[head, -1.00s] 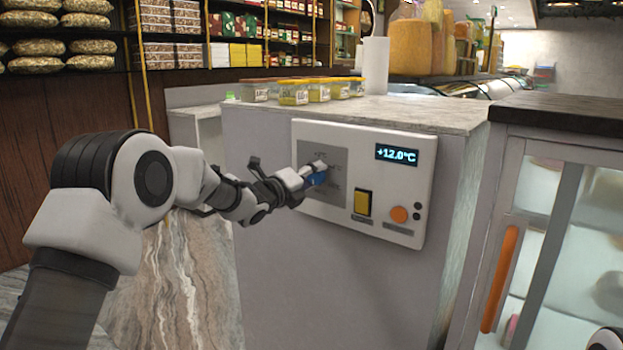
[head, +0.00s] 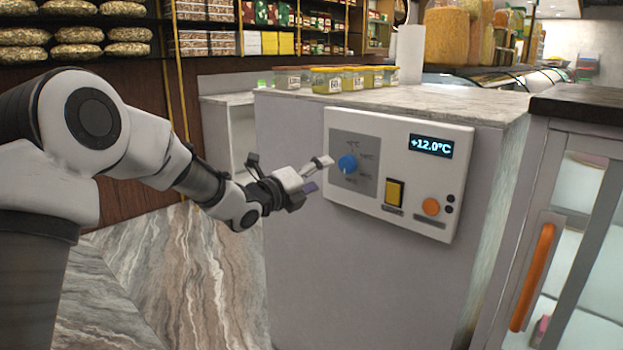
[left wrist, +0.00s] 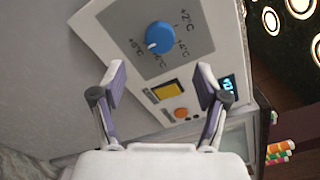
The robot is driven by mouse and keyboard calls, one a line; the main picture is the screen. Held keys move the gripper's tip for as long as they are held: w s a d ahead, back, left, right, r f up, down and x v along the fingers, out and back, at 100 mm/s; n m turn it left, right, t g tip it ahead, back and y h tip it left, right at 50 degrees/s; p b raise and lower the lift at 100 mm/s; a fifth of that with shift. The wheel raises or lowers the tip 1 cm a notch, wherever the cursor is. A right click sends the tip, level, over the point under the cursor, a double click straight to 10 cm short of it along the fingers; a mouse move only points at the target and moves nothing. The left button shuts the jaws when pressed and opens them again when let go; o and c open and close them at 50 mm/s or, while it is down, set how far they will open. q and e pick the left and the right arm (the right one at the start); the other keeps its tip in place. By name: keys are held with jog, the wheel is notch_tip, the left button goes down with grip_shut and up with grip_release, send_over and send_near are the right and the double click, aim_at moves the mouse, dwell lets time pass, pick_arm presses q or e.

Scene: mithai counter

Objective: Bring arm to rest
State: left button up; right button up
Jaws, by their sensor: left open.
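My left gripper (head: 316,176) is open and empty, just left of the control panel (head: 310,130) on the side of the grey counter. In the left wrist view its two fingers (left wrist: 160,82) are spread, with the panel in front of them. The blue dial (head: 347,163) sits on the panel's grey plate, clear of the fingers; it also shows in the left wrist view (left wrist: 159,37). The display (head: 431,146) reads +12.0°C. A yellow switch (head: 394,193) and an orange round button (head: 431,206) sit lower on the panel. My right gripper is out of view.
A glass-fronted cabinet with an orange handle (head: 533,277) is at the right. Marble floor (head: 190,275) lies open below my left arm.

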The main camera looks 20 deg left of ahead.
pick_arm(q)
jog(key=shift+v, duration=1.15)
